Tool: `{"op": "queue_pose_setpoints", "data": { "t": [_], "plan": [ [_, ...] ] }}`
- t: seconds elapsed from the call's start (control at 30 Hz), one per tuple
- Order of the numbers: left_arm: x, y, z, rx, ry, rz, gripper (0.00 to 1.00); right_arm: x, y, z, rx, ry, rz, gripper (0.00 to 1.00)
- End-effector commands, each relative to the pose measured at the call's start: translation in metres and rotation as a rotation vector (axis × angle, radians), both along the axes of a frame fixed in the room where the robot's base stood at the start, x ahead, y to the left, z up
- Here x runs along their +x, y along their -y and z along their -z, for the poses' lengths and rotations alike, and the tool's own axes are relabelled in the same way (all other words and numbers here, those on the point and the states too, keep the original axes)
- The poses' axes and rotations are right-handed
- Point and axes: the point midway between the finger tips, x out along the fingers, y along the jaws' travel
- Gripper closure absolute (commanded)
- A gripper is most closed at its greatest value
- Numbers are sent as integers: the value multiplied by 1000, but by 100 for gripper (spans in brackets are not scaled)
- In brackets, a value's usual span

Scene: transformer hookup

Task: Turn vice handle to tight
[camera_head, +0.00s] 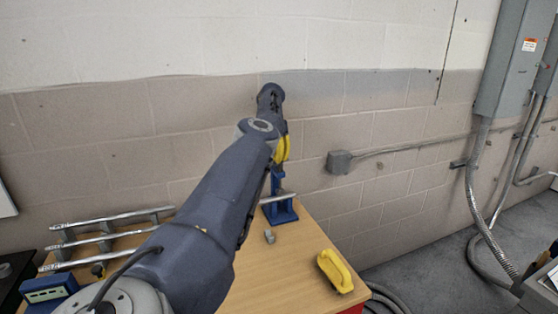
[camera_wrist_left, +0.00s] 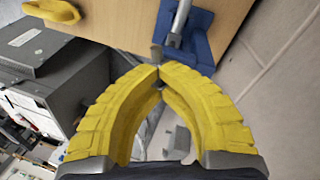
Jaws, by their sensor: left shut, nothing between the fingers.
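The blue vice (camera_head: 280,212) stands at the far right corner of the wooden bench. A silver bar, which looks like its handle (camera_head: 278,198), runs across it. The wrist view shows the blue vice (camera_wrist_left: 196,42) and a silver bar (camera_wrist_left: 181,16) just beyond my fingertips. My left gripper (camera_head: 281,160) has yellow fingers and is above the vice, partly hidden by my own arm. In the wrist view the left gripper (camera_wrist_left: 160,72) has its fingertips together with nothing between them. I cannot tell whether the tips touch the vice. My right gripper is not in view.
A yellow-handled tool (camera_head: 336,270) lies near the bench's right edge. A rack of metal rods (camera_head: 105,237) and a blue meter (camera_head: 50,288) are at left. A block wall (camera_head: 330,130) stands close behind.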

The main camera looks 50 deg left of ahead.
Motion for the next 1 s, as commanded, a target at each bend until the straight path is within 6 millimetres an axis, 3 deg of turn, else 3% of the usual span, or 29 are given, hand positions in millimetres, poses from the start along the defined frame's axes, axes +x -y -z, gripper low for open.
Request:
{"op": "queue_pose_setpoints", "data": {
  "t": [0.97, 1.0],
  "plan": [
    [0, 1, 3, -1, -6, 44, 100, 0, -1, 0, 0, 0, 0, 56],
    [0, 1, 3, -1, -6, 44, 95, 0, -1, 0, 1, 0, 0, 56]
  ]
}}
